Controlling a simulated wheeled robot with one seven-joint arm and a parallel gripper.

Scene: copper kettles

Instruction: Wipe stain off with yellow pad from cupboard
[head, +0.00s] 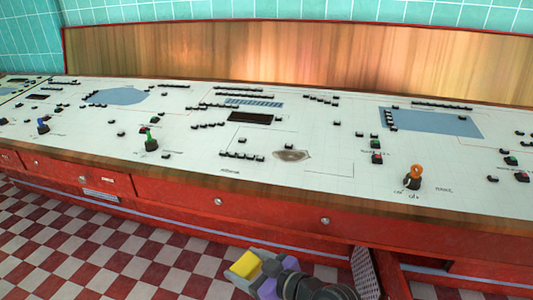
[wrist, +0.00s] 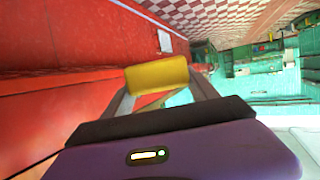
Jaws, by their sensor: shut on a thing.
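My gripper (head: 247,268) is low in the head view, in front of the red cupboard front and below the console top. It is shut on the yellow pad (head: 243,264). In the wrist view the pad (wrist: 157,76) sits between the two fingers, apart from the red front beside it. A brownish-grey stain (head: 292,155) lies on the white console top, right of the dark slotted panel. The stain does not show in the wrist view.
The white console top (head: 215,168) carries many small black buttons and several upright levers, including a green one (head: 151,142) and an orange one (head: 414,175). A wooden backboard (head: 300,60) stands behind. An open cupboard door (head: 365,272) is right of my gripper. The checkered floor is clear at left.

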